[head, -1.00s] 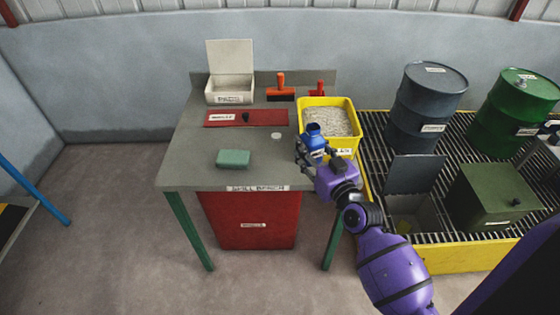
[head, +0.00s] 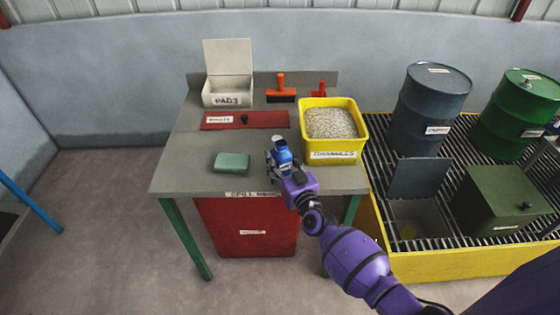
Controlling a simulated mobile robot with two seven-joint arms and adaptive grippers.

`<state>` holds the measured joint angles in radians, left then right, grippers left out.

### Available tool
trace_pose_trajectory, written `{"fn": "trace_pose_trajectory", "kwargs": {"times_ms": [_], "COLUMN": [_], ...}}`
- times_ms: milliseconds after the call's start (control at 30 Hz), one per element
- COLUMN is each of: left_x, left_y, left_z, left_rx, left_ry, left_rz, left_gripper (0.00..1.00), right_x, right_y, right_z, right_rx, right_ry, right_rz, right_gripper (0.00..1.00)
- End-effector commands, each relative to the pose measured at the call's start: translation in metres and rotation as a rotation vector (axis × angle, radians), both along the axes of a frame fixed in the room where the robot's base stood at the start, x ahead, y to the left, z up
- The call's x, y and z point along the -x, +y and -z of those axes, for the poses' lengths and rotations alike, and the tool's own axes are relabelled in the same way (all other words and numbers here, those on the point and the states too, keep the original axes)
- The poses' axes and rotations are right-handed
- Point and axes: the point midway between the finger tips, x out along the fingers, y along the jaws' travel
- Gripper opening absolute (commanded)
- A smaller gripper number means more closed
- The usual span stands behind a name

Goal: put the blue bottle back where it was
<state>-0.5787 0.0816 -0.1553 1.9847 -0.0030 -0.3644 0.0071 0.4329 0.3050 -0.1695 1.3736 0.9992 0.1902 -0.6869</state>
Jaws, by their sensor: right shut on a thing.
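The blue bottle (head: 281,151) is upright in my right gripper (head: 280,160), at the front right part of the grey bench (head: 185,178). The gripper is shut on it and hides its lower part. I cannot tell whether the bottle's base touches the bench top. My left gripper is out of view.
A green block (head: 231,163) lies left of the bottle. A yellow tub of granules (head: 346,150) stands to its right. Behind are a red panel (head: 270,119), an open white box (head: 228,98) and an orange-handled brush (head: 281,92). Drums (head: 430,105) stand on a yellow-edged grating at right.

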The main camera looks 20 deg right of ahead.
Motion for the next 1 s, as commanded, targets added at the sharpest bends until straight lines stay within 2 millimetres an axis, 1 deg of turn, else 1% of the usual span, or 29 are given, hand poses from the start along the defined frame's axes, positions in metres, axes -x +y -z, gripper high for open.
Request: {"fn": "trace_pose_trajectory", "kwargs": {"times_ms": [233,400,433,533,567,833,933,1000], "left_x": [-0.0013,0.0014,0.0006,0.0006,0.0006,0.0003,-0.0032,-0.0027], "left_y": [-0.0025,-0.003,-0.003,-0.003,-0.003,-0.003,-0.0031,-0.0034], "left_z": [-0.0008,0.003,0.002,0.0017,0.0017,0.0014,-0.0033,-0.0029], "left_rx": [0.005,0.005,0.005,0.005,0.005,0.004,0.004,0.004], "left_ry": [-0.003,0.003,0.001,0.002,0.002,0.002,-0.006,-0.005], "left_rz": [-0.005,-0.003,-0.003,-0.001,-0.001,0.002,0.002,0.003], "left_gripper": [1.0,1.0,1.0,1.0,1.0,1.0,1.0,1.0], "right_x": [-0.0013,-0.0008,-0.0008,-0.001,-0.001,-0.001,-0.0013,0.0076], "right_y": [0.0001,0.0002,0.0001,0.0001,0.0002,0.0002,0.0002,-0.0009], "right_z": [-0.0028,0.0032,0.0022,0.0013,0.0013,0.0009,-0.0054,-0.0019], "right_rx": [-0.001,-0.001,-0.001,-0.002,-0.002,-0.002,-0.001,-0.001], "right_ry": [-0.006,-0.004,-0.004,-0.005,-0.005,-0.005,-0.007,-0.004], "right_rz": [0.0,0.0,0.0,0.0,0.0,0.0,0.0,0.0], "right_gripper": [0.17,0.17,0.5,0.63,0.65,0.65,0.65,0.65]}}
